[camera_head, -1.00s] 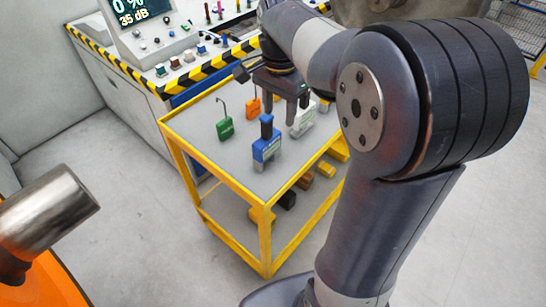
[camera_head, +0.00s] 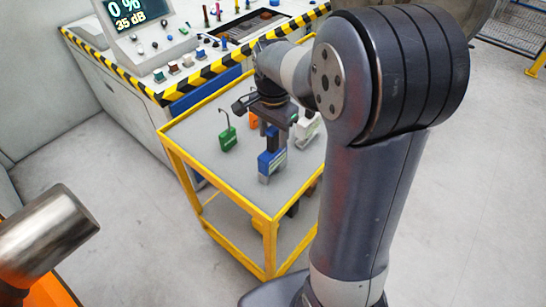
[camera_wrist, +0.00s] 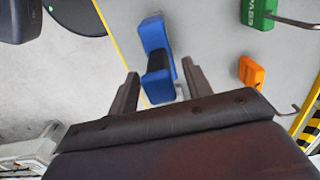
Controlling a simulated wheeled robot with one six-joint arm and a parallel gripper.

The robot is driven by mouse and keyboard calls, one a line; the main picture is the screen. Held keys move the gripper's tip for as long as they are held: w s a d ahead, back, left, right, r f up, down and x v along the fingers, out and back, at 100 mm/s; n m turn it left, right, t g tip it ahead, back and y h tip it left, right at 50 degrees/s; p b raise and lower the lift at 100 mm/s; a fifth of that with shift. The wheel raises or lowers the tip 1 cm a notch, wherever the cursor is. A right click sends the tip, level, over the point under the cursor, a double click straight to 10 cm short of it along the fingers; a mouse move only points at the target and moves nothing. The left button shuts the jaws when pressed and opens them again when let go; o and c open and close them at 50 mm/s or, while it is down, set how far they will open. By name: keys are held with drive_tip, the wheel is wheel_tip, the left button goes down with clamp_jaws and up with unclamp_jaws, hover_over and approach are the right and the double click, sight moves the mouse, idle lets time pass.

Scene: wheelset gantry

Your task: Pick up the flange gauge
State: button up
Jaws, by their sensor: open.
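Several small coloured tools stand on the grey top of a yellow-framed cart; I cannot tell from their labels which is the flange gauge. A blue tool (camera_head: 270,164) with a dark upright grip stands nearest the cart's front. It also shows in the wrist view (camera_wrist: 156,38). My gripper (camera_head: 277,128) is open above it, pointing down. In the wrist view, my gripper (camera_wrist: 160,68) has its two fingers apart, on either side of the blue tool's dark grip in the picture. Whether they touch it or how deep they reach is unclear.
A green tool (camera_head: 228,139) with a thin hook and an orange tool (camera_head: 253,120) stand behind and left. A whitish tool (camera_head: 308,130) stands close right of the gripper, partly hidden. The striped console (camera_head: 150,75) borders the cart's back.

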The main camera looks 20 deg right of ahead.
drive_tip(key=shift+f, duration=1.1)
clamp_jaws()
